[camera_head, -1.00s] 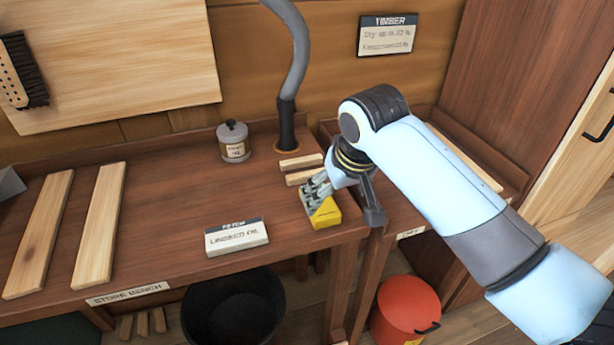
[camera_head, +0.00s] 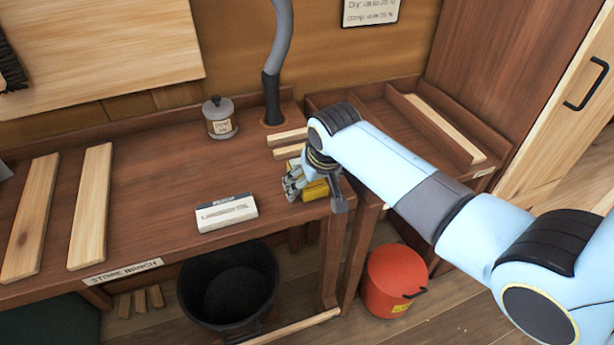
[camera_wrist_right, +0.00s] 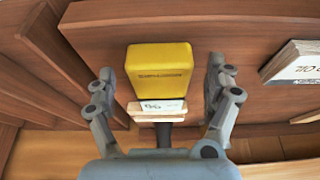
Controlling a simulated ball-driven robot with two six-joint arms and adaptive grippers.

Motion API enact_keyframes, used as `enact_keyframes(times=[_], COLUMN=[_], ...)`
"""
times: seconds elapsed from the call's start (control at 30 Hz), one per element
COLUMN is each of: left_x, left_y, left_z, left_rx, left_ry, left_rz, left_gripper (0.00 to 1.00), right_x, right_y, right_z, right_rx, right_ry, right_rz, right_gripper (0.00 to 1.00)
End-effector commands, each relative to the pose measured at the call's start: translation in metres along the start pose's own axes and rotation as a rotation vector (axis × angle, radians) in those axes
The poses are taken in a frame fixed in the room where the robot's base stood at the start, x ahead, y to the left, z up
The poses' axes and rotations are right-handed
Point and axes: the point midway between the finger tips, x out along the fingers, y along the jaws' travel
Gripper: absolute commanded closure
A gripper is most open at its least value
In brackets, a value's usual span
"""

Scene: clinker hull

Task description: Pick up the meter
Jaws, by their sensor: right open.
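The meter is a yellow block (camera_wrist_right: 161,68) with a small pale display at one end. In the right wrist view it sits between the two fingers of my open right gripper (camera_wrist_right: 160,90), with a gap on each side. In the head view the yellow meter (camera_head: 316,190) lies near the front right corner of the store bench (camera_head: 150,215), partly hidden by my right gripper (camera_head: 300,186), which is right over it. Whether the fingers touch it in the head view is hard to tell. My left gripper is not in view.
A white sign block (camera_head: 226,213) stands left of the meter. Short timber strips (camera_head: 290,136), a lidded tin (camera_head: 219,118) and a grey hose (camera_head: 277,60) are behind. Two long boards (camera_head: 91,205) lie left. A black tub (camera_head: 228,285) and red bucket (camera_head: 394,280) stand below.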

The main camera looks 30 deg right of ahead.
Motion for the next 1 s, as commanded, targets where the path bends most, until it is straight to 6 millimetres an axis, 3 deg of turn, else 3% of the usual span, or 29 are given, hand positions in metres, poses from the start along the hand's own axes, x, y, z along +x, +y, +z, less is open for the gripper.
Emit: enact_keyframes(times=[0.2,0.7,1.0], left_x=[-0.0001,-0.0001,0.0], left_y=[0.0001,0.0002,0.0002], left_z=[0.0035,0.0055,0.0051], left_rx=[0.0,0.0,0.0], left_ry=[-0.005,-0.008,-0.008], left_rz=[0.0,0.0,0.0], left_gripper=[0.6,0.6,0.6], right_x=[0.0008,0.0005,-0.0018], right_y=[-0.0002,-0.0002,-0.0003], right_z=[0.0,0.0001,-0.0017], right_rx=[0.0,0.0,0.0], right_ry=[0.0,0.0,0.002], right_rz=[0.0,0.0,-0.001], right_gripper=[0.13,0.79,0.8])
